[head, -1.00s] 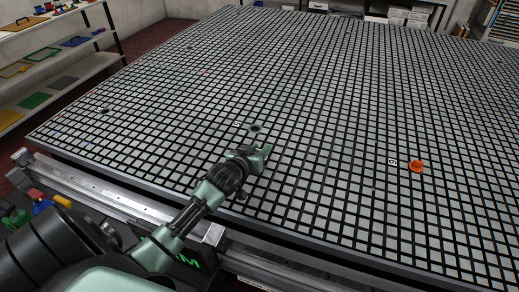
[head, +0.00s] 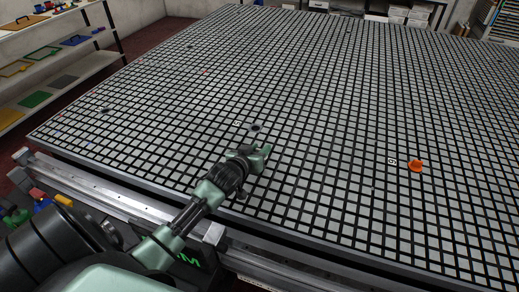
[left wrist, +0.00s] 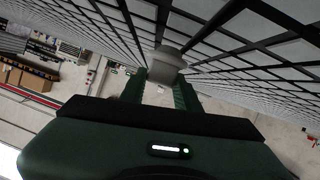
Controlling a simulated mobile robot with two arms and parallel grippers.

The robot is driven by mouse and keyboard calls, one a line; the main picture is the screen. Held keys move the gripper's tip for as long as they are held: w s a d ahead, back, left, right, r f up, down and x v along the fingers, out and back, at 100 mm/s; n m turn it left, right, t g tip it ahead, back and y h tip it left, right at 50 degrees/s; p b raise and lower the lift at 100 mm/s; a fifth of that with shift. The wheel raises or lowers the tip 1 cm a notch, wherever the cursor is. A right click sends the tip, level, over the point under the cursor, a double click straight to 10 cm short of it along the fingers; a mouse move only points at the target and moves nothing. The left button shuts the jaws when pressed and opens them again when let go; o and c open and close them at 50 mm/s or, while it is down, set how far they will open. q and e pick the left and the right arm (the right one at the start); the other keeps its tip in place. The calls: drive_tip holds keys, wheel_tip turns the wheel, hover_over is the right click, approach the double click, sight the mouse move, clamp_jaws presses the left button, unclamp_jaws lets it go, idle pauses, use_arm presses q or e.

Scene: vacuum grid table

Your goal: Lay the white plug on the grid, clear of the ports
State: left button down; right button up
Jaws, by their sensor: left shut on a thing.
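My left gripper (head: 266,152) is low over the front part of the grid table (head: 330,185). In the left wrist view its green fingers (left wrist: 161,90) are shut on the white plug (left wrist: 167,62), with the grid surface close by the plug. I cannot tell whether the plug touches the grid. In the head view the plug is hidden by the gripper. A dark open port (head: 255,128) with a small white label (head: 238,123) lies just beyond the gripper. My right gripper is not in view.
An orange plug (head: 415,166) stands on the grid at the right, beside a white label (head: 392,161). Another dark port (head: 105,111) is at the far left. A metal rail (head: 120,197) runs along the front edge. Most of the grid is bare.

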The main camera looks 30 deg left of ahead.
use_arm(q)
drive_tip(key=shift+f+b, duration=0.35)
drive_tip(key=shift+f, duration=0.3)
drive_tip(key=c, duration=0.9)
unclamp_jaws()
drive_tip(key=shift+c, duration=0.2)
drive_tip(key=v, duration=0.7)
drive_tip(key=shift+s+r+b, duration=0.2)
drive_tip(key=shift+s+b, duration=0.15)
drive_tip(key=shift+d, duration=0.1)
